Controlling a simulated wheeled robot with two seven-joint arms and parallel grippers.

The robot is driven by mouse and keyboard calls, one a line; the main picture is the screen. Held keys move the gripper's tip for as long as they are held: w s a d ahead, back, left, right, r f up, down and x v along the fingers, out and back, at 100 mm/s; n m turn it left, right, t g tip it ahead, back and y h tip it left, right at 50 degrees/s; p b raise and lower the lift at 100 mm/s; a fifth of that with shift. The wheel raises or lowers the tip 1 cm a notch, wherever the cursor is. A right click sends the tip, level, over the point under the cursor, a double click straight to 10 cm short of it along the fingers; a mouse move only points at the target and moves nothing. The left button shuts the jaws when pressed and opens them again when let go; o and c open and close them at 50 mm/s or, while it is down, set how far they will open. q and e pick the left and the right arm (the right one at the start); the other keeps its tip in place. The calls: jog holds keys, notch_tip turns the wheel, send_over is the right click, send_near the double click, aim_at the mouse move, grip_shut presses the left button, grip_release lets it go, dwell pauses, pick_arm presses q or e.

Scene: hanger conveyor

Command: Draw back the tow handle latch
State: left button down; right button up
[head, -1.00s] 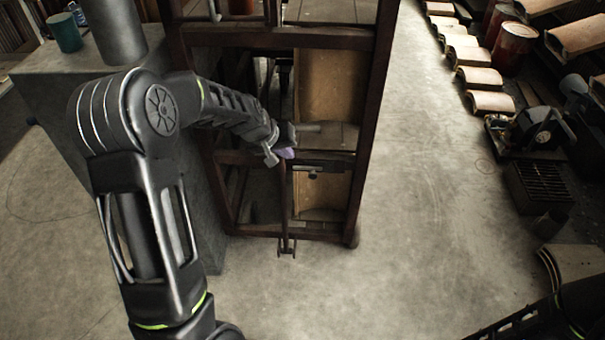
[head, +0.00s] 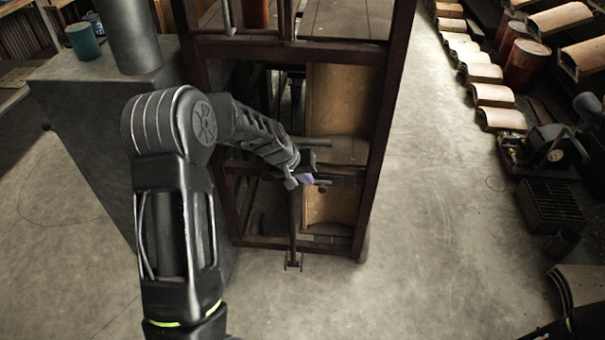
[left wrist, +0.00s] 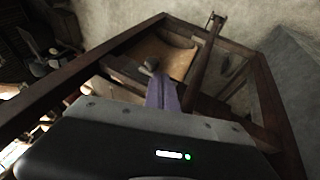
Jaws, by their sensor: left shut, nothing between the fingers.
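The tow handle (head: 294,225) is a dark upright bar on the front of a brown-framed rack cart, with a forked lower end. The latch (head: 338,182) is a small dark horizontal piece on the crossbar right of the handle. Its rounded knob (left wrist: 152,63) shows in the left wrist view, just beyond my fingertips. My left gripper (head: 305,180) is shut and empty, its purple fingers (left wrist: 162,93) between the knob and the handle bar (left wrist: 203,62). I cannot tell whether they touch the latch; the gripper partly hides it. My right gripper is not in view.
The cart frame (head: 382,130) holds curved tan tiles (head: 335,100). A grey block (head: 95,110) with a teal cup (head: 82,40) stands left of it. The floor (head: 440,220) to the right is clear up to a machine (head: 545,150) and rows of tiles.

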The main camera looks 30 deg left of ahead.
pick_arm(q)
jog(key=shift+x, duration=2.3)
jog(key=d, duration=0.1)
jog(key=w+d, duration=0.1)
jog(key=d, duration=0.2)
jog(key=shift+w, duration=0.25)
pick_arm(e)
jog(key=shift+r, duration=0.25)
pick_arm(q)
jog(key=shift+p, duration=0.3)
